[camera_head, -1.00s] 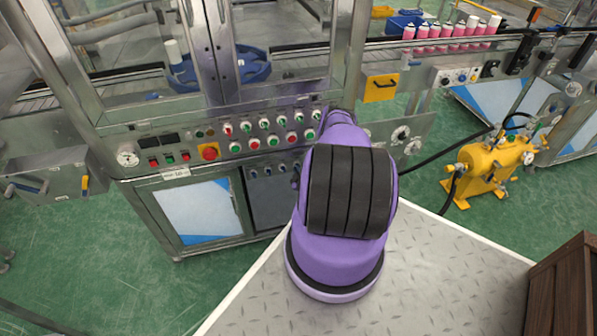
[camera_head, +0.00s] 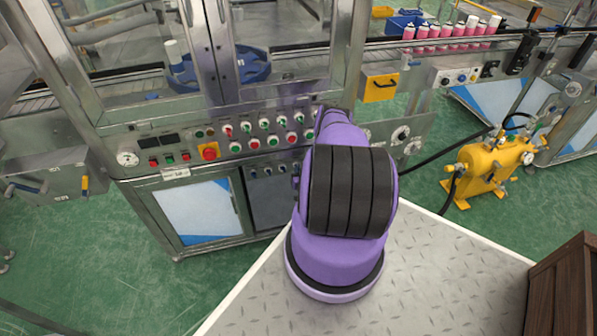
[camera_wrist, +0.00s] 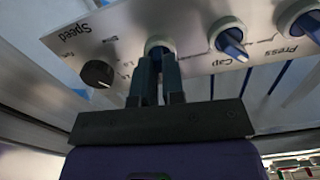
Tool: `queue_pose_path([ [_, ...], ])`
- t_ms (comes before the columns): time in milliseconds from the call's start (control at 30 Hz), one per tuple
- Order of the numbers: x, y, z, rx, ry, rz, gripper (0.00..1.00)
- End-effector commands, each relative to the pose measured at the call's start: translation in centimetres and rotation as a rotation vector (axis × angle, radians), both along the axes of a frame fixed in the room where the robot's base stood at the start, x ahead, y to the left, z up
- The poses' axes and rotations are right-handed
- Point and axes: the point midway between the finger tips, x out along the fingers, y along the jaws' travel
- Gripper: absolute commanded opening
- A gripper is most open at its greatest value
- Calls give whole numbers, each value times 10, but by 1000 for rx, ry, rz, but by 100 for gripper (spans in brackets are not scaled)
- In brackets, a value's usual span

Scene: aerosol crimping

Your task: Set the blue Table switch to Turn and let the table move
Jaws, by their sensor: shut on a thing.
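In the wrist view my gripper (camera_wrist: 158,92) is shut, its two narrow fingers around a switch (camera_wrist: 158,44) with a pale round collar on a grey panel. The fingers cover most of this switch, so its pointer position and label cannot be read. To its right are a blue-handled Cap switch (camera_wrist: 231,42) and a Press switch (camera_wrist: 310,24). To its left is a black Speed knob (camera_wrist: 98,73). In the head view my arm hides the gripper and the held switch. A blue round table (camera_head: 252,68) shows inside the machine behind the glass.
The control panel (camera_head: 222,129) carries red and green buttons and a red emergency stop on yellow (camera_head: 209,152). A lower dark panel (camera_head: 270,190) is partly behind my arm. A yellow pump unit (camera_head: 490,165) stands at right. Pink cans (camera_head: 448,33) line the conveyor.

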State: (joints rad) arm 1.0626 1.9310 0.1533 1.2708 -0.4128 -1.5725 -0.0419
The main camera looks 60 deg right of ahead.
Motion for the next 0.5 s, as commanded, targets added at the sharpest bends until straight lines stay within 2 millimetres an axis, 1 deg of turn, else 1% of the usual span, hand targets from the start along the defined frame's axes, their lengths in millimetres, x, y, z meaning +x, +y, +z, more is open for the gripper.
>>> queue_pose_path([
  [500,-1,0,-1,354,-294,0,0],
])
